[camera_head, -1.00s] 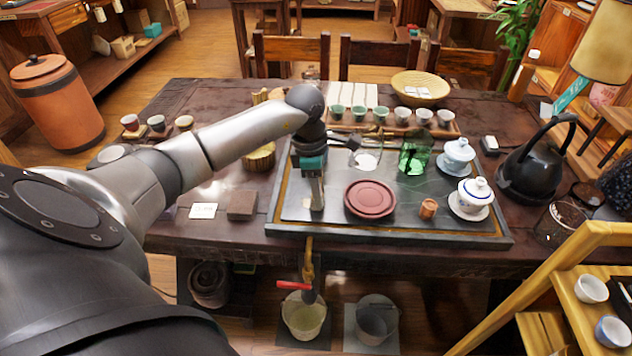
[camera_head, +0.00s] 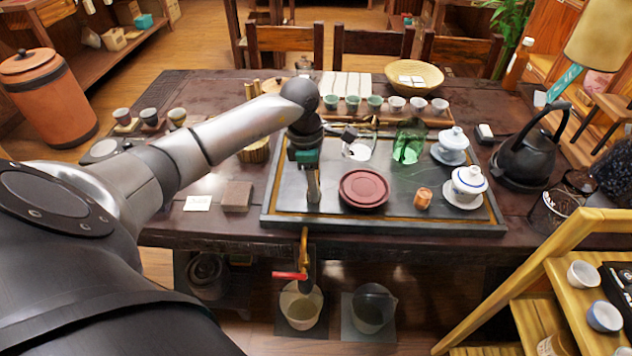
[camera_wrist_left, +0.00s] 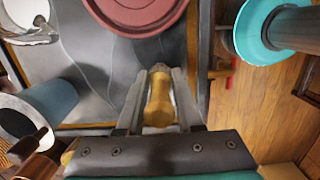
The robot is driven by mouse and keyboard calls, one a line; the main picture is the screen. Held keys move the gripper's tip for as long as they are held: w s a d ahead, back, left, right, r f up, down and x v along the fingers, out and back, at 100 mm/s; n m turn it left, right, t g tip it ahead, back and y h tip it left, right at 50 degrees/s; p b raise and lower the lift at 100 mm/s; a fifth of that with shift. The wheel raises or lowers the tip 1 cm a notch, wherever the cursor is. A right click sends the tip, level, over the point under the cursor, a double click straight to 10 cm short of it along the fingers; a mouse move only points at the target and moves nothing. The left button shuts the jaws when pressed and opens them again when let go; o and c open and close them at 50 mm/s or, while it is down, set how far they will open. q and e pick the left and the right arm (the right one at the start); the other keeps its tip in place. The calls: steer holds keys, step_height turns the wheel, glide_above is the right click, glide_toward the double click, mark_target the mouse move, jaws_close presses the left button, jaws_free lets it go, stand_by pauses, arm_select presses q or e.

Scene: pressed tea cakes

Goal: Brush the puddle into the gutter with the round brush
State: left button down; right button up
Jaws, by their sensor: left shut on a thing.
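My left gripper (camera_head: 313,196) points down over the left front part of the dark stone tea tray (camera_head: 330,213). In the left wrist view the gripper (camera_wrist_left: 158,98) is shut on a yellowish wooden piece, which looks like the handle of the round brush (camera_wrist_left: 158,106). The brush's bristles are hidden, and I cannot tell whether they touch the slab. A brownish-gold strip, which looks like the gutter (camera_head: 400,223), runs along the tray's edge. I cannot clearly make out the puddle; the slab shows dark veins and sheen. My right gripper is out of view.
A red-brown round plate (camera_head: 364,187) lies just right of the gripper. A red-handled tap (camera_head: 291,275) hangs below the tray's front, above a bucket (camera_head: 302,312).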

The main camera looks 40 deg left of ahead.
arm_select(q)
step_height(320, 180, up, 2)
steer(key=shift+w+r, duration=0.1)
steer(key=shift+a+r+p, duration=0.15)
steer(key=shift+r+p, duration=0.15)
steer(key=shift+p, duration=0.2)
steer(key=shift+r+p, duration=0.55)
steer(key=shift+r, duration=0.55)
steer(key=shift+s+a+r+p, duration=0.1)
steer(key=shift+s+r+p, duration=0.1)
steer(key=shift+r+p, duration=1.05)
steer(key=shift+r, duration=0.25)
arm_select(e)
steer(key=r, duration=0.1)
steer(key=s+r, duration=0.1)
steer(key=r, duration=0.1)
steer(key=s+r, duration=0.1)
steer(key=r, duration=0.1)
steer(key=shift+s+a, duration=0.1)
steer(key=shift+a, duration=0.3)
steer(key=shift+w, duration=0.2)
